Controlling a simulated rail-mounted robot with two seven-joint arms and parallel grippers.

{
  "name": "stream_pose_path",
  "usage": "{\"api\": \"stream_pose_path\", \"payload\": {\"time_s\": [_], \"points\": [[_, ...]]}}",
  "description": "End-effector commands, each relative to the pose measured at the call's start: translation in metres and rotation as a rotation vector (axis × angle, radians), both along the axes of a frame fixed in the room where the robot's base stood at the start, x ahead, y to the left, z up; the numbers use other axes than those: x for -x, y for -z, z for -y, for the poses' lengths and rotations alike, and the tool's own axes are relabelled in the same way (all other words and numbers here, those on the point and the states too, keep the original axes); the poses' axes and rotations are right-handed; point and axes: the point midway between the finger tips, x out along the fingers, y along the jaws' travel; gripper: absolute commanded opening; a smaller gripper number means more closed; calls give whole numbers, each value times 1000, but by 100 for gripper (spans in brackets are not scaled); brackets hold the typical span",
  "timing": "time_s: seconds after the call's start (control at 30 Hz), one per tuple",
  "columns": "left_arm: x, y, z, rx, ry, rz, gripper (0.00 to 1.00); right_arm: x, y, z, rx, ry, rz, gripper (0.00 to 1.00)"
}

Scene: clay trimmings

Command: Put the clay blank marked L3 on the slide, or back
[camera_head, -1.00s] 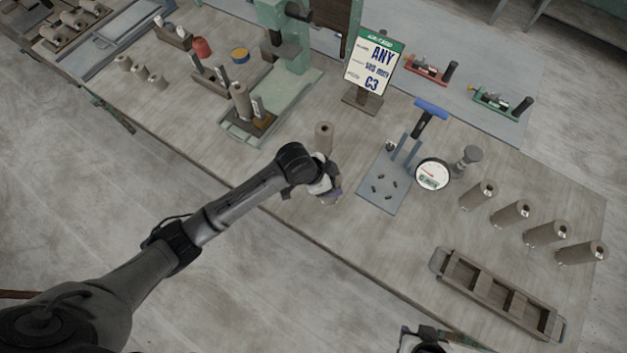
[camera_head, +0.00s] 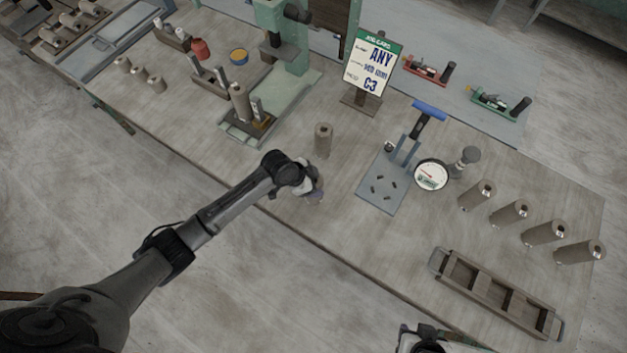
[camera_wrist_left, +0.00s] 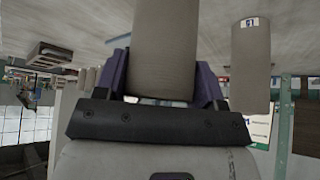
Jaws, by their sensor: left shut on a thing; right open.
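My left gripper (camera_head: 316,193) is shut on a grey-brown cylindrical blank (camera_wrist_left: 165,50), which stands between its purple fingers in the left wrist view. In the head view the arm hides this blank, and no mark on it is readable. Another blank (camera_head: 323,140) stands upright on the bench just beyond the gripper; a cylinder with a small label (camera_wrist_left: 250,65), probably the same one, is right of the held blank in the wrist view. The green machine (camera_head: 290,90) has a pale green base, with a blank (camera_head: 240,102) standing at its front. My right gripper (camera_head: 425,341) is open at the bottom edge, partly cut off.
A grey fixture plate (camera_head: 383,205) with a blue handle and a dial gauge (camera_head: 432,174) is right of centre. A card stand (camera_head: 369,65) is at the back.

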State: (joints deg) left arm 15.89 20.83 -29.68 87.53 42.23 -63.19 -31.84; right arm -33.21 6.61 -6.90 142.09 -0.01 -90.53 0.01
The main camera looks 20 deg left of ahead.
Motion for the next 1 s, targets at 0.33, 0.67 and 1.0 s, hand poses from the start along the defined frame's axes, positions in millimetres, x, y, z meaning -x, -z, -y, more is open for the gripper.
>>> {"api": "stream_pose_path", "payload": {"time_s": [0.33, 0.67, 1.0], "points": [[-1, 2, 0, 1, 0, 4, 14, 0, 2, 3, 9, -6, 0, 43], [0, 3, 0, 0, 0, 0, 89, 0, 1, 2, 8, -5, 0, 43], [1, -6, -4, 0, 0, 2, 89, 0, -1, 0, 0, 0, 0, 43]]}}
